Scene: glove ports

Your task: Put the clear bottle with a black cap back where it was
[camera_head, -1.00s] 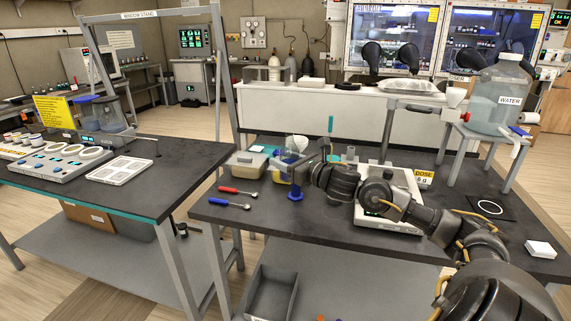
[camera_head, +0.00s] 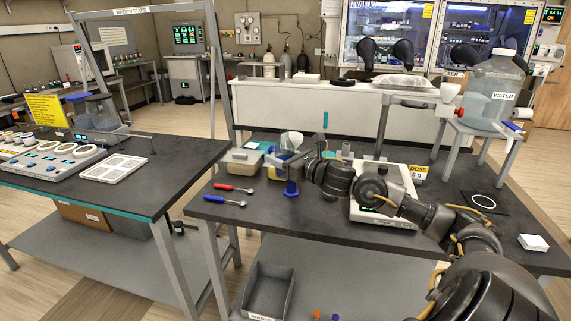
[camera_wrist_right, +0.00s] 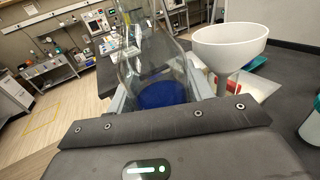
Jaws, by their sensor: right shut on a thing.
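My right gripper (camera_head: 291,167) is shut on a clear vessel with a blue bottom (camera_wrist_right: 160,60), seen upright between the fingers in the right wrist view. In the head view the grip is mostly hidden by my own wrist, and a blue foot (camera_head: 291,189) shows just below the fingers at the bench top. No black cap shows clearly on the held vessel, so I cannot tell whether it is the named bottle. My left gripper is in neither view.
A white funnel (camera_wrist_right: 230,45) stands close right of the held vessel. The bench holds a balance (camera_head: 366,212), a lidded tub (camera_head: 242,161), red (camera_head: 234,188) and blue (camera_head: 225,201) spoons, and a black mat with a white ring (camera_head: 483,201). Bench front centre is clear.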

